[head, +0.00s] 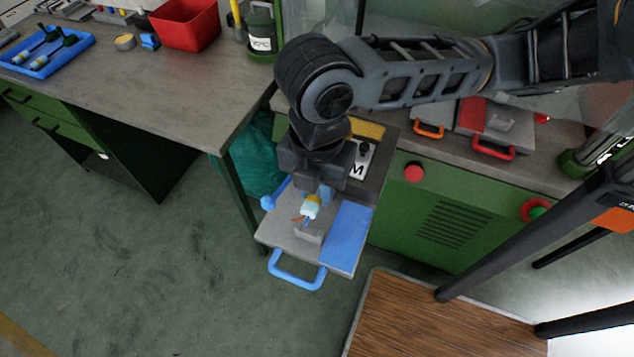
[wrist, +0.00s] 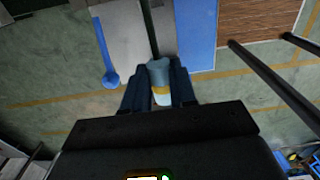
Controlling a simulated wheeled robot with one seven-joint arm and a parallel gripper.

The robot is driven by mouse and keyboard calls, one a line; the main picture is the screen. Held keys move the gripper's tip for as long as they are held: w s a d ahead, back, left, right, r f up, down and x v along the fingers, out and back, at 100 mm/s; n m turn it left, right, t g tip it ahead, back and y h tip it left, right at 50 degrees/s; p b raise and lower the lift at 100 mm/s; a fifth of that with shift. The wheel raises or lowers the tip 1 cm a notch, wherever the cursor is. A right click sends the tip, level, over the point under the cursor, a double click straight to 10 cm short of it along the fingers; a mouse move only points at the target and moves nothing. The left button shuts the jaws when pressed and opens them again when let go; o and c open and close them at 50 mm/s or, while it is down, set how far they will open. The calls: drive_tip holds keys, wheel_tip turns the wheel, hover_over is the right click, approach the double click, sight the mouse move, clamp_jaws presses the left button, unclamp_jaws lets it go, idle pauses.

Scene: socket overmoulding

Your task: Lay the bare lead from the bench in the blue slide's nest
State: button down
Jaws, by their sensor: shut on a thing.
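The bare lead (head: 311,208) has a yellow band, a pale body and thin coloured wire ends. My gripper (head: 316,197) is shut on it above the blue slide (head: 350,234). In the wrist view the lead (wrist: 160,72) shows pale blue and yellow between the fingers of my gripper (wrist: 160,88). The slide is a grey plate with a blue panel and a blue front handle, and it sticks out from the machine. A small grey block (head: 309,236), which looks like the nest, stands on the plate just below the lead. I cannot tell whether the lead touches it.
The bench (head: 130,85) at left carries a blue tray (head: 82,40) with leads, a red bin (head: 187,22) and a green canister (head: 262,35). A red-handled slide (head: 489,128) sits at the right. A red button (head: 413,172) is on the green cabinet. A wooden top (head: 430,318) lies at the front.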

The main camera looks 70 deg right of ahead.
drive_tip(key=shift+f+b, duration=0.85)
drive_tip(key=shift+f, duration=0.4)
idle(0.3)
drive_tip(key=shift+r, duration=0.1)
idle(0.8)
drive_tip(key=shift+a+f+b, duration=0.25)
drive_tip(key=shift+f+b, duration=0.55)
drive_tip(key=shift+b, duration=0.15)
drive_tip(key=shift+a+f+b, duration=0.15)
drive_tip(key=shift+f+b, duration=0.45)
drive_tip(key=shift+f, duration=0.05)
drive_tip(key=shift+f, duration=0.2)
drive_tip(key=shift+r, duration=0.2)
